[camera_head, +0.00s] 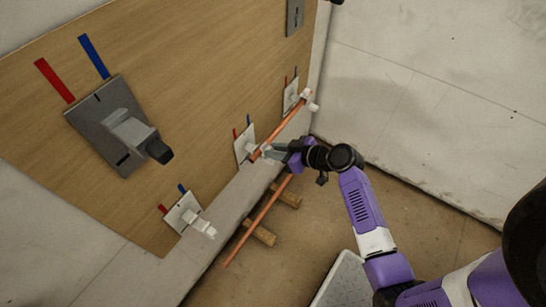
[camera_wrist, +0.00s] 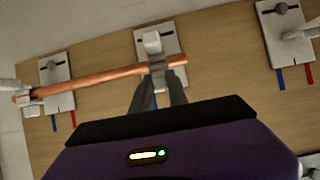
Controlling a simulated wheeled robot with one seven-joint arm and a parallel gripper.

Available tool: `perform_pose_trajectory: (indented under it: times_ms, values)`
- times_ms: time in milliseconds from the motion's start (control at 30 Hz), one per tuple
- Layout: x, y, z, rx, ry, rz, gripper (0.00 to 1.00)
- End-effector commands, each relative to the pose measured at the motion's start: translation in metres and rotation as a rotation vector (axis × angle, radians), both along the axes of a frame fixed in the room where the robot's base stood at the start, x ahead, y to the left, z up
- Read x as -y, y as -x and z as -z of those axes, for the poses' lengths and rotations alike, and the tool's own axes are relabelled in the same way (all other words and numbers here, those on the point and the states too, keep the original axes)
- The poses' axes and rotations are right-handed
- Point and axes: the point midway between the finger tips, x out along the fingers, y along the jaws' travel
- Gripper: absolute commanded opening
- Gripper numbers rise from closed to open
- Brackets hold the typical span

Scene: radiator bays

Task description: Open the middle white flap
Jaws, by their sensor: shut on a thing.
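The middle white flap (camera_head: 245,146) is on the wooden board, between two other white flaps. In the wrist view its pale lever (camera_wrist: 152,42) sticks out from a white plate, and an orange-brown copper pipe (camera_wrist: 100,75) runs across it. My gripper (camera_head: 266,151) is at this lever, near the pipe's lower end. In the wrist view its two fingers (camera_wrist: 159,85) stand either side of the lever's pale end, just below the pipe. They look shut on the lever. The pipe and fingers hide part of it, and I cannot tell whether the pipe touches them.
The pipe reaches to the far white flap (camera_head: 291,96). The near white flap (camera_head: 184,212) is clear of it. A large grey fixture (camera_head: 112,128) is higher on the board. A second copper pipe (camera_head: 258,222) lies over wooden blocks on the floor. A bare wall stands right.

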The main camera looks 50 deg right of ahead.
Motion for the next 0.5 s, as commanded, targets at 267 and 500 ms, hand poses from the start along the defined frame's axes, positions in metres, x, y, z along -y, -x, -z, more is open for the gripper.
perform_pose_trajectory:
  times_ms: [267,500]
  values:
    - [0.0009,0.0051,0.0161,0.133,-0.003,0.001,0.00]
    - [0.0004,0.0076,0.0187,0.229,-0.007,0.001,0.00]
